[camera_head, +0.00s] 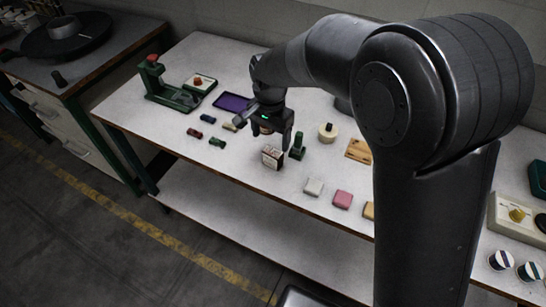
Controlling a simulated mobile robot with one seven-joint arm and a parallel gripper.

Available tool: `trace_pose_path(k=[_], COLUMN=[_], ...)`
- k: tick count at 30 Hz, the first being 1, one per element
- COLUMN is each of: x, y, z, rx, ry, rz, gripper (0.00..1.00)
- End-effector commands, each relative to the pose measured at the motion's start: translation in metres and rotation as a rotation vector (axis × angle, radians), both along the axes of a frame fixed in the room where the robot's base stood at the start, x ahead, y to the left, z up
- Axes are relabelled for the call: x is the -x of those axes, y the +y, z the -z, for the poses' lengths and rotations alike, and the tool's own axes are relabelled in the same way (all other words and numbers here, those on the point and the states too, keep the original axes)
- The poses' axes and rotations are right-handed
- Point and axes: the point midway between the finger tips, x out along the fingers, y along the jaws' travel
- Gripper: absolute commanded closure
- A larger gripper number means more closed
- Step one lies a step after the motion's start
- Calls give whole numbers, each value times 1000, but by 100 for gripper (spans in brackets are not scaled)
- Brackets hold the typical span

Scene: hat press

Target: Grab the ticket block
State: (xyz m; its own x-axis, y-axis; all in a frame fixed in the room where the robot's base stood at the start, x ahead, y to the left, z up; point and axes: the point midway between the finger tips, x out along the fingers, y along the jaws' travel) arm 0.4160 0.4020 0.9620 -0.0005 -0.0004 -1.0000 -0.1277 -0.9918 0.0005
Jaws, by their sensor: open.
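A small upright block with a white printed face and dark red-brown edges (272,157), which looks like the ticket block, stands near the front edge of the table. My gripper (275,138) hangs above and slightly behind it, pointing down. The gripper is open, and I see nothing held in it. Part of the block's top is close to the fingers in the picture; I cannot tell whether they touch it.
A small green stand (298,146) is just right of the block. Several small coloured pieces (217,142) lie to the left, near a purple tray (233,102) and a green press (165,85). White (313,187) and pink (343,199) blocks lie to the right along the front.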

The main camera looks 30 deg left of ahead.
Motion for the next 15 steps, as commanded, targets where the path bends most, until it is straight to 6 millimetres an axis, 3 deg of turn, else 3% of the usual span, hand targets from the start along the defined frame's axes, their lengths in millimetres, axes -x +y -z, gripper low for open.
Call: trace_pose_path(k=[3,11,15], x=[0,1,1], y=[-1,-3,-8], z=[19,41,63], rx=[2,2,3], ry=[1,1,2], rz=[0,0,1], gripper=[24,24,24])
